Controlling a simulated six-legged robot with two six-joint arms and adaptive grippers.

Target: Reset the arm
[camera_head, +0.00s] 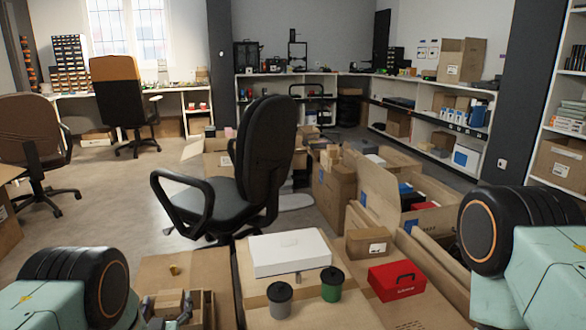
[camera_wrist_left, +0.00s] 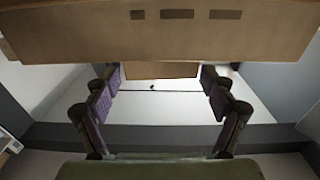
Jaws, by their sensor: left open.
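My left gripper (camera_head: 168,318) shows only in part at the bottom edge of the head view, in front of an open carton (camera_head: 200,312) with small wooden blocks (camera_head: 170,302). In the left wrist view, the two dark fingers of my left gripper (camera_wrist_left: 158,85) are spread wide apart, with nothing between them. A brown cardboard surface (camera_wrist_left: 160,35) spans the top of that view. My right gripper is not in view.
An office chair (camera_head: 250,170) stands ahead. A white box (camera_head: 288,253), a grey canister (camera_head: 280,299), a green canister (camera_head: 332,284) and a red box (camera_head: 396,280) sit on cartons in front. Opened cartons crowd the right. Floor (camera_head: 120,205) is clear at left.

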